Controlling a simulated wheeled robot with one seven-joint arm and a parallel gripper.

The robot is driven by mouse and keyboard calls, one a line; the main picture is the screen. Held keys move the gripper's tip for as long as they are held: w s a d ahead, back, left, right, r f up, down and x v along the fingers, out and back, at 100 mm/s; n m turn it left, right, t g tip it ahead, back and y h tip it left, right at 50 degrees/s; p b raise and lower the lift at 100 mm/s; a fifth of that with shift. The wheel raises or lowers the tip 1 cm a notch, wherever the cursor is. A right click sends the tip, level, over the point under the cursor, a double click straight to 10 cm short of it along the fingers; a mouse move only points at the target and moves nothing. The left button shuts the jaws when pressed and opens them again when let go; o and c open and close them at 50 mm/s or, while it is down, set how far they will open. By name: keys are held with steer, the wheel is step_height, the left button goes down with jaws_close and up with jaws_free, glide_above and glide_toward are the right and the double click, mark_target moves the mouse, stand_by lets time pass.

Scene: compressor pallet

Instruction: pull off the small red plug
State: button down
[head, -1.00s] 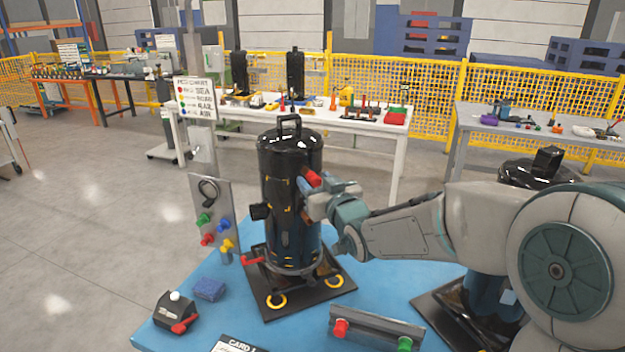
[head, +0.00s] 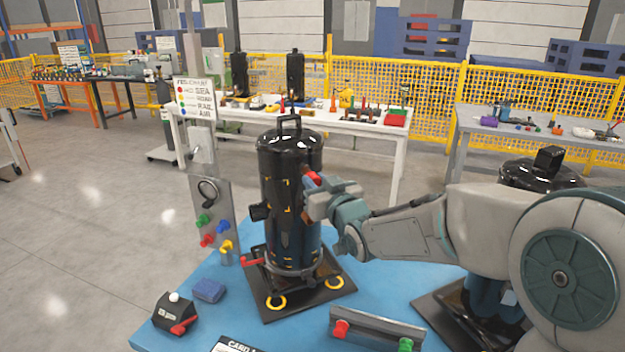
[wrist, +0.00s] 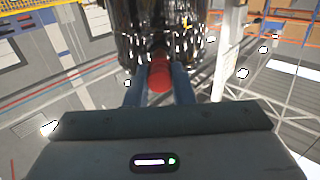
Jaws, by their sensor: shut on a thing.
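The black compressor (head: 285,210) stands upright on a dark tray (head: 315,300) on the blue table. A small red plug (head: 313,180) shows at its upper right side, and in the wrist view the plug (wrist: 159,76) sits between my two blue fingers. My gripper (head: 312,184), also in the wrist view (wrist: 159,84), is shut on this plug from the right. The plug's far end meets the dark compressor body in the wrist view; whether it is still seated cannot be told. My gripper hides part of the compressor's right side.
A grey panel (head: 212,190) with a gauge and coloured plugs stands left of the compressor. A rail (head: 375,328) with red and green plugs lies in front. A blue sponge (head: 209,290) and black box (head: 175,314) are front left. A second compressor (head: 540,172) stands right.

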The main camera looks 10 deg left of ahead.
steer(key=shift+v, duration=3)
